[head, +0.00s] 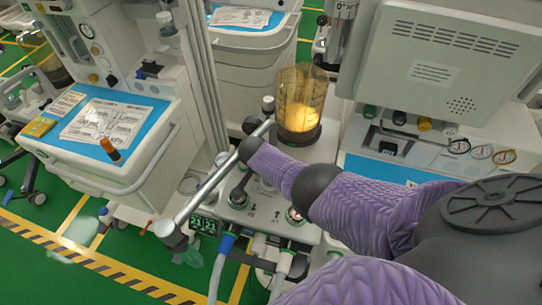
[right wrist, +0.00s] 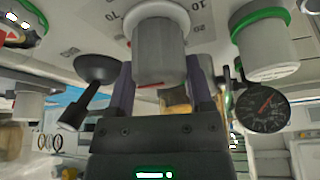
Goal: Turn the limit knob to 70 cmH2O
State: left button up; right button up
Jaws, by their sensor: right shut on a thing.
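In the right wrist view the limit knob (right wrist: 162,48) is a ribbed grey cylinder under a white collar. A red mark shows at its lower edge. A printed scale (right wrist: 203,14) runs around it; I can read 70 to its left and 10 to its right. My right gripper (right wrist: 160,66) has one dark finger on each side of the knob and is shut on it. In the head view my purple right arm (head: 350,205) reaches in from the right to the cart's valve block; its fingers cannot be made out there. My left gripper is not in view.
Beside the knob are a black lever (right wrist: 80,103), a white knob with a green ring (right wrist: 268,50) and a black dial gauge (right wrist: 262,108). In the head view a metal bar (head: 215,180) crosses near my arm, and a lit clear canister (head: 298,100) stands behind it.

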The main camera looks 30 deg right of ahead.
jog(key=o, duration=1.3)
jog(key=shift+c, duration=0.2)
